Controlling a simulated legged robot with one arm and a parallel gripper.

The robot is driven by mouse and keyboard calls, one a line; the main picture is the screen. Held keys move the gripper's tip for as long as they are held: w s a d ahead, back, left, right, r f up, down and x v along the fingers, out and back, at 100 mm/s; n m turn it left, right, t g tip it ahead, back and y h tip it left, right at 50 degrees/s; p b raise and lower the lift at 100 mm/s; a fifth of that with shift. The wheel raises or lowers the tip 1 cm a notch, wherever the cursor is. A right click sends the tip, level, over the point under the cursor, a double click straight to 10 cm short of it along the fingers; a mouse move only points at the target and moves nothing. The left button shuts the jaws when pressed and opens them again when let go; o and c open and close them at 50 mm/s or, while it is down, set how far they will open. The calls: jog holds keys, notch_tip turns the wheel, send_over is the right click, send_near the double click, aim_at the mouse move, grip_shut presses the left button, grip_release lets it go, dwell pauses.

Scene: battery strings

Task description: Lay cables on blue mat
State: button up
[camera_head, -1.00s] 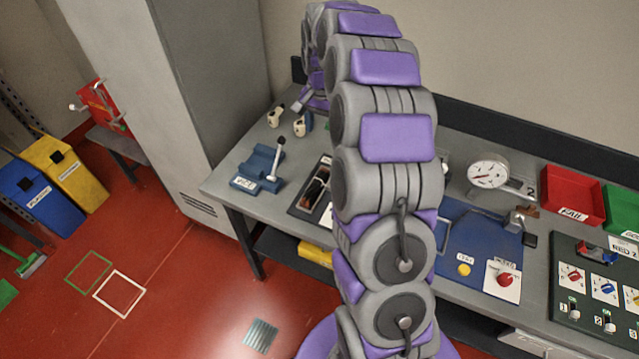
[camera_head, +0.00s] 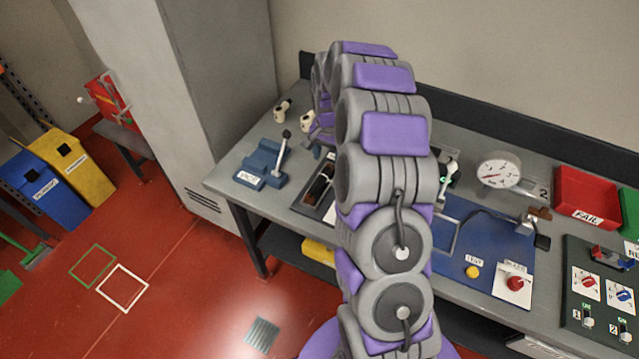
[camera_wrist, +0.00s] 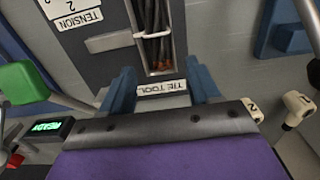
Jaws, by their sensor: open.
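The blue mat (camera_head: 505,255) lies on the bench right of my arm in the head view, partly hidden by the arm. A dark tray (camera_head: 308,203) sits left of my arm. My gripper (camera_wrist: 162,90) is open, with two blue fingers spread apart and nothing held.
A blue vice-like fixture (camera_head: 263,163) stands on the bench's left. A dial gauge (camera_head: 498,170) and a red FAIL bin (camera_head: 588,195) are on the right. A yellow button (camera_head: 472,271) and a red button (camera_head: 515,284) sit by the mat. A "READY" display (camera_wrist: 47,128) shows in the wrist view.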

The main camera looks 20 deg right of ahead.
aim_at(327, 168)
notch_tip(327, 168, down, 4)
jog(key=shift+a+f+b, duration=0.1)
jog(key=shift+f+b, duration=0.05)
jog(key=shift+b, duration=0.4)
grip_shut()
